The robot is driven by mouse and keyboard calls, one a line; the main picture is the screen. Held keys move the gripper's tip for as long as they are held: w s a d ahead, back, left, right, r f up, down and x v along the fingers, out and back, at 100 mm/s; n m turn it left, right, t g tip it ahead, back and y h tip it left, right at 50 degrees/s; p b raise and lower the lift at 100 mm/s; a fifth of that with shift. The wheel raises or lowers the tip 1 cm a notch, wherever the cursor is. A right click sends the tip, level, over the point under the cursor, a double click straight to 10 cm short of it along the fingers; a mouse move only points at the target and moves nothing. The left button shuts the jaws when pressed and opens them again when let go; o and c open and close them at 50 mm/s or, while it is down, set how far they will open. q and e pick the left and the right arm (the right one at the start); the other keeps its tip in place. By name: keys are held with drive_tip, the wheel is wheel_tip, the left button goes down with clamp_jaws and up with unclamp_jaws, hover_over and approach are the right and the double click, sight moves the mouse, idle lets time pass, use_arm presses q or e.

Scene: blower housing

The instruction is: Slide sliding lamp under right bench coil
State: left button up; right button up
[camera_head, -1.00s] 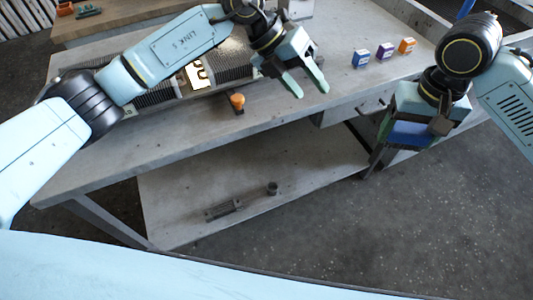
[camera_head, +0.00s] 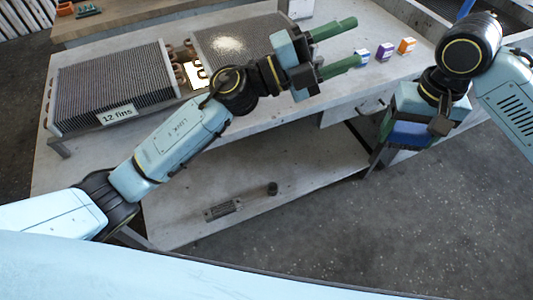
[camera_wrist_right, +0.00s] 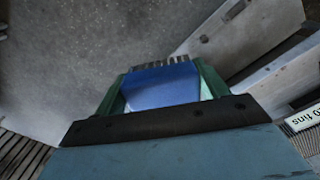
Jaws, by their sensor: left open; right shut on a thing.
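The sliding lamp shows as a bright lit patch (camera_head: 194,74) in the gap between the two bench coils; the rest of it is hidden by my left arm. The right bench coil (camera_head: 232,40) is a grey finned block with a pale dusty patch on top; my left forearm covers its front. My left gripper (camera_head: 350,43) is open and empty, its green fingers pointing right, above the bench right of that coil. My right gripper (camera_head: 408,138) is shut on a blue comb-like tool (camera_wrist_right: 160,86), held in front of the bench; a row of teeth shows beyond it.
The left bench coil (camera_head: 112,78) carries a "12 fins" label. Blue, purple and orange small boxes (camera_head: 385,51) stand at the bench's right. The lower shelf (camera_head: 300,180) holds a small cylinder (camera_head: 272,188) and a dark flat bar (camera_head: 222,210).

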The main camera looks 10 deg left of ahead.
use_arm(q)
drive_tip(key=w+a+f+n+t+y, duration=0.1)
drive_tip(key=a+f+n+t+y, duration=0.45)
drive_tip(key=a+n+y, duration=0.4)
drive_tip(key=w+a+f+n+t+y, duration=0.1)
drive_tip(key=a+f+n+t+y, duration=0.45)
drive_tip(key=n, duration=0.65)
use_arm(e)
drive_tip(key=shift+f, duration=0.25)
use_arm(q)
drive_tip(key=s+a+f+n+g+y, duration=0.1)
drive_tip(key=s+a+f+g+y, duration=0.1)
drive_tip(key=f, duration=0.5)
drive_tip(key=s+a+f+n+g+y, duration=0.2)
drive_tip(key=s+a+f+g, duration=0.2)
drive_tip(key=s+f, duration=0.2)
drive_tip(key=s+a+f+n+g+y, duration=0.2)
drive_tip(key=s+a+f+g, duration=0.1)
drive_tip(key=f, duration=0.6)
drive_tip(key=shift+s+a+f+g+b, duration=0.3)
drive_tip(key=shift+s+a+g, duration=0.15)
drive_tip(key=shift+s, duration=0.25)
drive_tip(key=shift+n, duration=0.25)
